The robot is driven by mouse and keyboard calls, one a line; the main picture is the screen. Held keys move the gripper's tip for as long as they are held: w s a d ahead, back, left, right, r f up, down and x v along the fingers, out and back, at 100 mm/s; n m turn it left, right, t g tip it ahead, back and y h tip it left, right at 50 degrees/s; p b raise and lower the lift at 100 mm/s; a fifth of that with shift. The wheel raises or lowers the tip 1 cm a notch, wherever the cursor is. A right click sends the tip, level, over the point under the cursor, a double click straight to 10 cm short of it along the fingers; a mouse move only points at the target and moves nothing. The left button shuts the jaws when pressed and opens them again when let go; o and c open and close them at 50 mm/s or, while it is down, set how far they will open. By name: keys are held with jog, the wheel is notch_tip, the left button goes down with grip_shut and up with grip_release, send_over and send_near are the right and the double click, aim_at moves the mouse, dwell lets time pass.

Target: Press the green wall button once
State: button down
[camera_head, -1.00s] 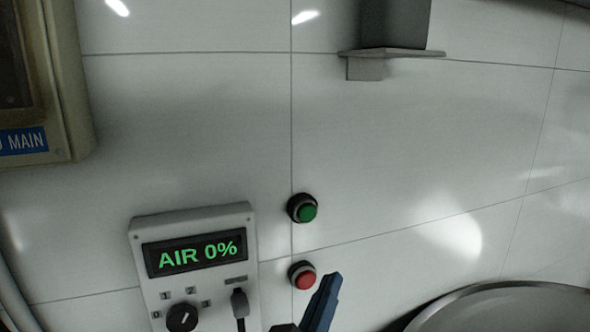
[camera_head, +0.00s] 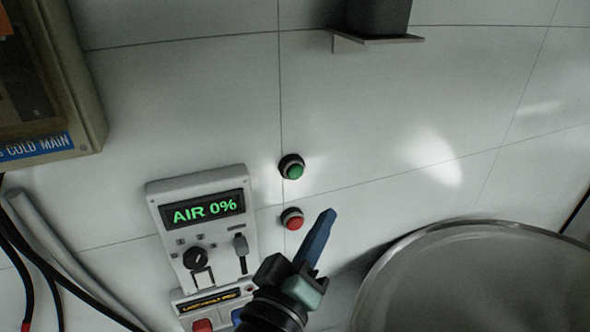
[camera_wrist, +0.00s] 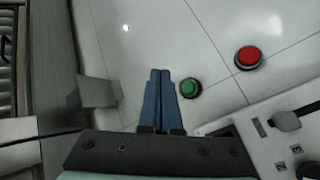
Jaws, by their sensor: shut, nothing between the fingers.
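The green wall button (camera_head: 294,171) sits in a black ring on the white tiled wall, above the red button (camera_head: 294,223). In the wrist view the green button (camera_wrist: 189,88) is just right of my fingertips, and the red button (camera_wrist: 248,56) is farther right. My gripper (camera_head: 331,213) has blue fingers pointing up toward the wall, to the lower right of both buttons in the head view. In the wrist view my gripper (camera_wrist: 160,73) shows its two fingers shut together, with nothing between them. I see no contact with either button.
A grey control box (camera_head: 203,183) reading "AIR 0%" is on the wall left of the buttons. A large round metal vessel (camera_head: 470,275) stands at the lower right. A small shelf (camera_head: 375,40) is above. Cables hang at the far left.

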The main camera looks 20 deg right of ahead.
aim_at(295, 172)
jog(key=shift+w, duration=0.1)
jog(key=w+b, duration=0.1)
jog(key=w, duration=0.7)
jog(key=shift+w+a, duration=0.15)
jog(key=shift+w, duration=0.15)
jog(key=shift+w, duration=0.2)
dwell(1.7)
jog(key=shift+w+b, duration=0.25)
jog(key=shift+b, duration=0.1)
jog(key=shift+w, duration=0.4)
dwell(0.6)
jog(key=shift+s, duration=0.85)
jog(key=shift+s, duration=0.1)
